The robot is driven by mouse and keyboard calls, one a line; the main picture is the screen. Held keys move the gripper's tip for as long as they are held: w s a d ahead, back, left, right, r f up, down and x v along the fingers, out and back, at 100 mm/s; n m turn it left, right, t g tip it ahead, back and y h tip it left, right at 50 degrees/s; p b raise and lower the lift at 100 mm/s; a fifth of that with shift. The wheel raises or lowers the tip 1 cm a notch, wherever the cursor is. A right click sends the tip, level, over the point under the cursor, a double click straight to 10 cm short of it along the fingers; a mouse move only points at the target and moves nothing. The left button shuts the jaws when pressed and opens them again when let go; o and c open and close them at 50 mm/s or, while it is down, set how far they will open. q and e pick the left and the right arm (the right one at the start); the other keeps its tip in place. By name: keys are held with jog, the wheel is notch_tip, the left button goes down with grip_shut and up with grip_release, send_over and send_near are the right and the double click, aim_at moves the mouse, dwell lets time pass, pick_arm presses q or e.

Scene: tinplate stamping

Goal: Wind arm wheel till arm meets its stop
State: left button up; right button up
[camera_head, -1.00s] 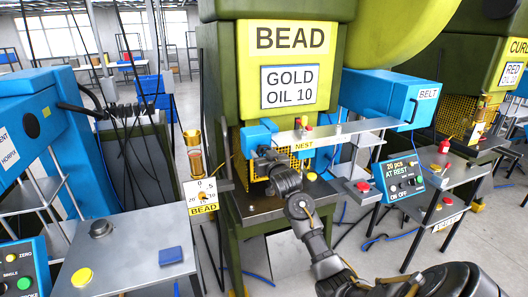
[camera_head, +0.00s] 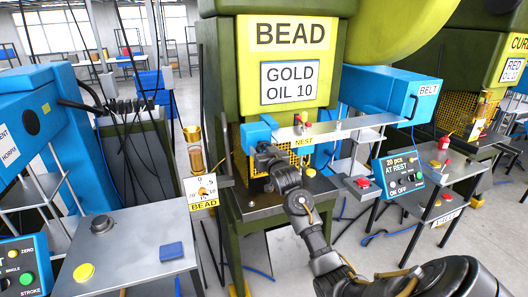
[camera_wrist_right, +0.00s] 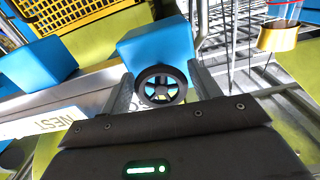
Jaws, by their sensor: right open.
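The arm wheel, a small dark handwheel with spokes (camera_wrist_right: 161,86), sits in front of a blue block (camera_wrist_right: 155,46) in the right wrist view. My right gripper (camera_wrist_right: 160,80) is open, with one finger on each side of the wheel's rim. I cannot tell whether the fingers touch it. In the head view my right gripper (camera_head: 264,150) reaches the blue block (camera_head: 257,133) at the left end of the grey arm labelled NEST (camera_head: 350,126); the wheel is hidden there. I cannot make out the arm's stop. My left gripper is not in view.
The green BEAD press (camera_head: 225,60) stands behind. A control panel (camera_head: 400,176) and a red button (camera_head: 364,183) are at right. A side table (camera_head: 135,240) is at left.

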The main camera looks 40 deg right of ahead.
jog(key=b+v, duration=0.3)
jog(key=v, duration=0.8)
jog(key=shift+w, duration=0.1)
